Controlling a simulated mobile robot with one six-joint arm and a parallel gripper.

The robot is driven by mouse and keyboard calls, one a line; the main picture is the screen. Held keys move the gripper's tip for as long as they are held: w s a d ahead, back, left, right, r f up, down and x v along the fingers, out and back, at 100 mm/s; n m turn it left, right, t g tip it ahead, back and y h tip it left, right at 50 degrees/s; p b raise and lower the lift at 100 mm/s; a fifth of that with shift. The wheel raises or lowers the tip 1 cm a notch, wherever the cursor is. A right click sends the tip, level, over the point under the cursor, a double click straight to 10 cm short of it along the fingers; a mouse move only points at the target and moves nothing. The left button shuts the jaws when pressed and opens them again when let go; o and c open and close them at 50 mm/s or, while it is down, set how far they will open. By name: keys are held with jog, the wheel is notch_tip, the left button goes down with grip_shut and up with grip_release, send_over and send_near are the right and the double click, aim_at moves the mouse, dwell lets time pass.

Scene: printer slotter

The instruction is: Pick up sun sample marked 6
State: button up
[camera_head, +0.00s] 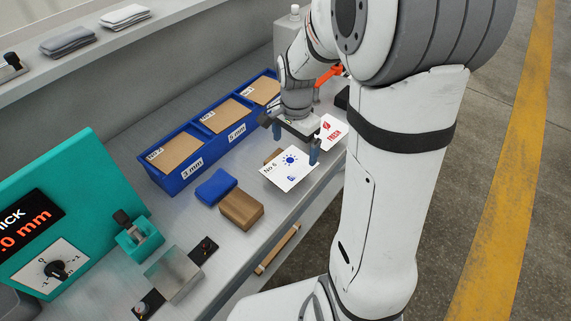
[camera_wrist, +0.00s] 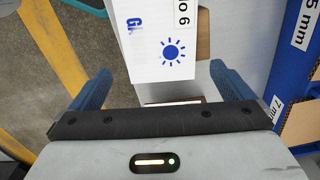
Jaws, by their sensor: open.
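The sun sample marked "No 6" (camera_head: 289,167) is a white card or box face with a blue sun and a small blue mark. It lies near the bench's front edge, with a brown block partly showing behind it. In the wrist view the sample (camera_wrist: 165,45) shows its blue sun between my two fingers. My gripper (camera_head: 294,145) is above the far side of the sample. In the wrist view my gripper (camera_wrist: 157,85) is open, with one blue finger on each side and clear gaps to the sample. Whether the fingers are down at its height is unclear.
A white card with red print (camera_head: 333,132) lies just behind the sample. A blue bin (camera_head: 173,182) with labelled compartments holding brown boards stands to the left. A teal gauge machine (camera_head: 75,215) stands at front left.

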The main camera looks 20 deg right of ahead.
aim_at(295, 163)
notch_tip(295, 163, down, 5)
jog(key=shift+d+r, duration=0.1)
jog(key=shift+d, duration=0.05)
jog(key=shift+c, duration=0.4)
jog(key=c, duration=0.6)
